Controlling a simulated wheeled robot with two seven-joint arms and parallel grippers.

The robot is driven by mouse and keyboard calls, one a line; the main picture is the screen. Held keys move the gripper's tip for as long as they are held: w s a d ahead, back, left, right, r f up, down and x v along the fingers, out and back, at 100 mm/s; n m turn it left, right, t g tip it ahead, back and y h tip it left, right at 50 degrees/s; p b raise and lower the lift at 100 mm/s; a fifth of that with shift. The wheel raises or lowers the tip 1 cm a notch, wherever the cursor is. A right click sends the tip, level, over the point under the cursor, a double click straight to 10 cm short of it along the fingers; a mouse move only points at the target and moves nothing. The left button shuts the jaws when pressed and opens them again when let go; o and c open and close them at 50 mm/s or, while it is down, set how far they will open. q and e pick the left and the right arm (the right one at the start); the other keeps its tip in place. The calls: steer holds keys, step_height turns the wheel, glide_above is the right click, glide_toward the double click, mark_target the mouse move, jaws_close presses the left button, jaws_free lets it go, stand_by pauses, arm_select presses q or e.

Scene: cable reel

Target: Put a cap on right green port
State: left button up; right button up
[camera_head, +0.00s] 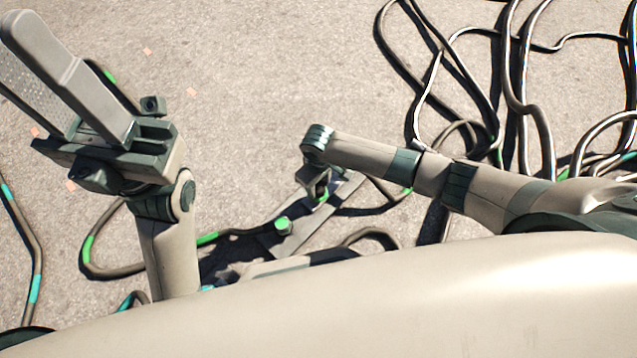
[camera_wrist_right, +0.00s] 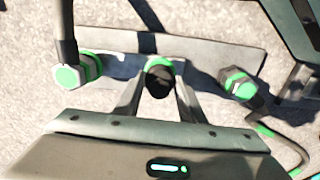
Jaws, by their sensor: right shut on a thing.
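In the right wrist view, my right gripper (camera_wrist_right: 159,88) is shut on a small dark round cap (camera_wrist_right: 160,82). Right behind the cap is a green-ringed middle port (camera_wrist_right: 157,63) on a grey plate (camera_wrist_right: 205,50). The cap hides part of that port, and I cannot tell whether they touch. A green and pale port end (camera_wrist_right: 76,72) is on the left and another (camera_wrist_right: 238,84) on the right. In the head view, my right gripper (camera_head: 318,186) is low over the plate. My left gripper (camera_head: 55,80) is raised at the upper left, open and empty.
Thick dark cables (camera_head: 520,90) lie tangled at the upper right. A cable with green and teal bands (camera_head: 100,268) curves across the lower left. My own body covers the bottom of the head view.

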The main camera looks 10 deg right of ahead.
steer(key=shift+f, duration=0.3)
stand_by(0.7)
steer(key=o, duration=1.2)
